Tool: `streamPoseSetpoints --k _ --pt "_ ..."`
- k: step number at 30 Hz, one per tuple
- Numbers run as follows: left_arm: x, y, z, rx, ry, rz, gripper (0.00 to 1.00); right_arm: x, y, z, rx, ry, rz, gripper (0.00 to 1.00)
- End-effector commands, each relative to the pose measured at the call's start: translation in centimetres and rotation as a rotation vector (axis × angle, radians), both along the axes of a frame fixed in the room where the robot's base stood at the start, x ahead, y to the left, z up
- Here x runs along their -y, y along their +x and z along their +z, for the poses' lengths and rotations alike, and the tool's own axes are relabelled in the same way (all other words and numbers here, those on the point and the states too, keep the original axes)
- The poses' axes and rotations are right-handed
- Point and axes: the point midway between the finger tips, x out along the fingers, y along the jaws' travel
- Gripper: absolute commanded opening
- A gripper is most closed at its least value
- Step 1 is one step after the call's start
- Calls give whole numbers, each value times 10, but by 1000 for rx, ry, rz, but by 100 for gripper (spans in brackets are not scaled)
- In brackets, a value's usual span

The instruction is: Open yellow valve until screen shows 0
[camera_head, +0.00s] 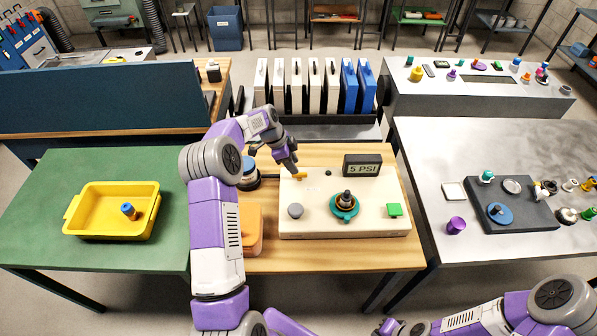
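A cream panel box (320,225) lies on the wooden table in the middle. A small screen (362,166) at its back right reads "5 PSI". The yellow valve (301,176) is at the panel's back left, partly hidden by my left gripper (292,172). The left gripper points down at the valve, with its fingertips at or very near it. I cannot tell whether the fingers are closed on it. My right arm (480,320) is low at the bottom right, away from the panel. Its gripper is at the bottom edge, mostly cut off.
The panel also carries a grey knob (295,210), a teal round valve (344,207) and a green square button (394,210). An orange container (250,228) stands left of the panel, partly behind my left arm. A yellow tray (85,225) is on the green table. Upright cases (314,85) stand behind.

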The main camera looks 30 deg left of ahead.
Motion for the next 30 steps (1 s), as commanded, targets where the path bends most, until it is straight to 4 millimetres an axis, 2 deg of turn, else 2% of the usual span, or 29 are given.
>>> streamPoseSetpoints --k 3,9,19,27,30 --pt "8 4 -20 -2 -1 -1 39 0 0 -2 0 0 0 0" --pt "14 9 -39 -1 0 0 39 0 0 -3 0 0 0 0" --pt "15 9 -43 0 0 1 39 0 0 -3 0 0 0 0" --pt "15 9 -43 0 0 1 0 0 0 -3 0 0 0 0" --pt "15 9 -43 0 0 1 0 0 0 -3 0 0 0 0"
